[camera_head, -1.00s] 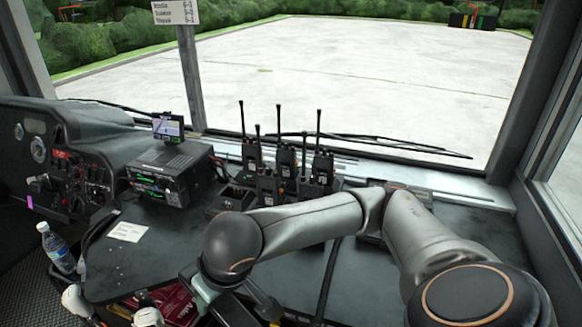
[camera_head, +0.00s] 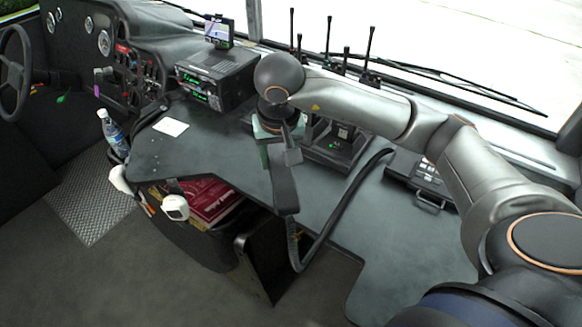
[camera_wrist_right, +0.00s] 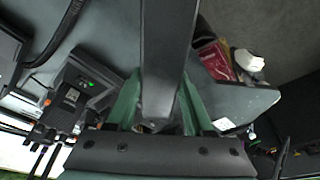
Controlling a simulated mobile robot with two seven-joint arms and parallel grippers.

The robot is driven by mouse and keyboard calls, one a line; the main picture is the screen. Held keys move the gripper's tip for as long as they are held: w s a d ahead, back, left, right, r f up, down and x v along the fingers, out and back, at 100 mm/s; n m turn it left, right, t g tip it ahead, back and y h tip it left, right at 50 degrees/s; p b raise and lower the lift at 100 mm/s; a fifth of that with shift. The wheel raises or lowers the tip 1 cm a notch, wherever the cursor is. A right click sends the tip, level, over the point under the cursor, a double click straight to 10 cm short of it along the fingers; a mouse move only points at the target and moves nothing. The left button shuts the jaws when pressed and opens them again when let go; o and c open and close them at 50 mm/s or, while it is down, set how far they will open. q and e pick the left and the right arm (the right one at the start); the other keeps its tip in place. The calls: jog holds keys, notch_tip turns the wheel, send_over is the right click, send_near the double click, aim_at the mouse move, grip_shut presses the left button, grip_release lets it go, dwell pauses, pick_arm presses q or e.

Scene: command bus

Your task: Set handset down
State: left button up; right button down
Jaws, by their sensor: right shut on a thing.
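The handset (camera_head: 284,188) is a long black bar that hangs lengthwise near the front edge of the dark desk (camera_head: 235,155). My right gripper (camera_head: 277,150), with greenish fingers, is shut on its upper part. In the right wrist view the handset (camera_wrist_right: 168,65) runs up the picture between the two fingers (camera_wrist_right: 160,112). A black cord (camera_head: 322,240) loops from its lower end over to the right. A black base unit (camera_head: 338,147) with a small green light stands on the desk right of the gripper; it also shows in the wrist view (camera_wrist_right: 80,92). My left gripper is out of view.
Several radios with antennas (camera_head: 369,50) stand by the windscreen, partly behind my right arm. A radio box (camera_head: 215,78) with a small screen on top is left. A black case (camera_head: 423,182) lies right. A paper note (camera_head: 171,127) and water bottle (camera_head: 113,132) are left. The desk's front right is clear.

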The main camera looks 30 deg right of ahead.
jog(key=w+d+f, duration=0.1)
jog(key=f, duration=0.1)
jog(key=w+d+f, duration=0.1)
jog(key=d+f, duration=0.1)
jog(key=w+d+f, duration=0.2)
jog(key=shift+d+f, duration=0.1)
jog(key=shift+d, duration=0.05)
jog(key=shift+s+x, duration=0.15)
jog(key=shift+x, duration=0.8)
jog(key=shift+s+x, duration=0.15)
jog(key=shift+x, duration=0.8)
jog(key=shift+d, duration=0.1)
jog(key=shift+f, duration=0.2)
jog(key=shift+c, duration=1.4)
grip_release()
jog(key=v, duration=1.2)
jog(key=shift+r+p, duration=0.15)
jog(key=shift+p, duration=0.2)
